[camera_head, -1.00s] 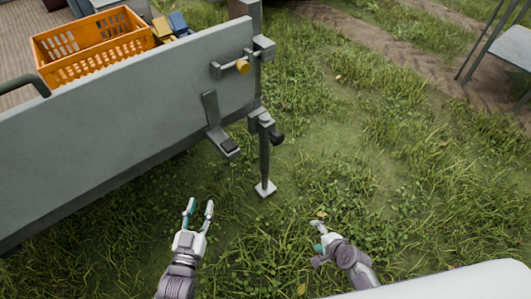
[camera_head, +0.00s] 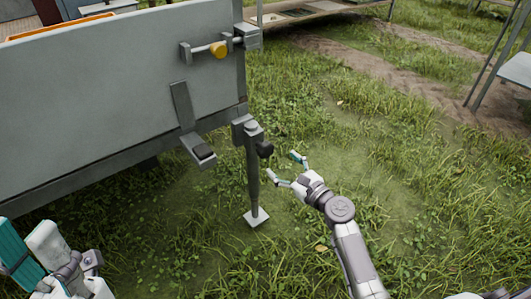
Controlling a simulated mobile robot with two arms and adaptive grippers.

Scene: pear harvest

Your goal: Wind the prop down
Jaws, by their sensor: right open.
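The prop (camera_head: 253,180) is a grey upright post at the corner of the trailer, with a square foot plate (camera_head: 256,217) at its lower end over the grass. A black knob (camera_head: 265,149) sticks out from its upper right side. My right gripper (camera_head: 284,168) is open and empty, just right of the post and a little below the knob, apart from both as far as I can tell. My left gripper (camera_head: 32,250) is at the lower left, partly cut off by the picture edge, and its fingers look slightly apart with nothing between them.
The grey trailer side panel (camera_head: 90,90) fills the upper left. It carries a latch with a yellow knob (camera_head: 218,49) and a bracket with a dark pad (camera_head: 203,152). An orange crate (camera_head: 60,27) shows behind it. Open grass lies to the right, and a metal stand (camera_head: 518,68) is at the far right.

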